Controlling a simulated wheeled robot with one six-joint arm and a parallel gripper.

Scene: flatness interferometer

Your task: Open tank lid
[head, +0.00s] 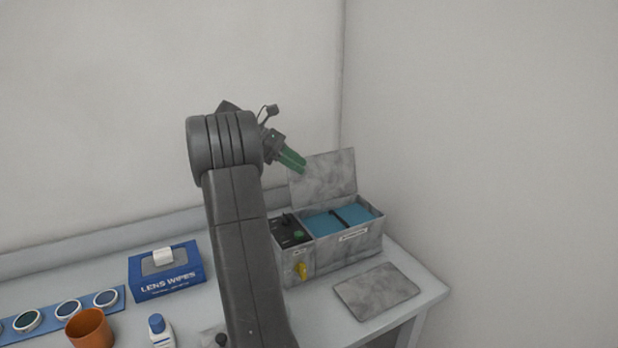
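The grey metal tank (350,246) stands at the back right of the bench. Its lid (324,179) is raised, standing up along the tank's back edge and leaning slightly back. Blue liquid (325,223) with a dark bar across it shows inside the open tank. My gripper (300,164), with green fingers, is in front of the lid's upper left corner in the picture. I cannot tell whether it touches the lid or whether its fingers are apart. My arm hides part of the bench left of the tank.
A control panel with knobs (291,232) and a yellow tap (302,270) are on the tank's left end. A flat grey plate (376,291) lies in front. A lens wipes box (166,272), an orange cup (89,328), a small bottle (160,330) and several round optics (68,310) are at left.

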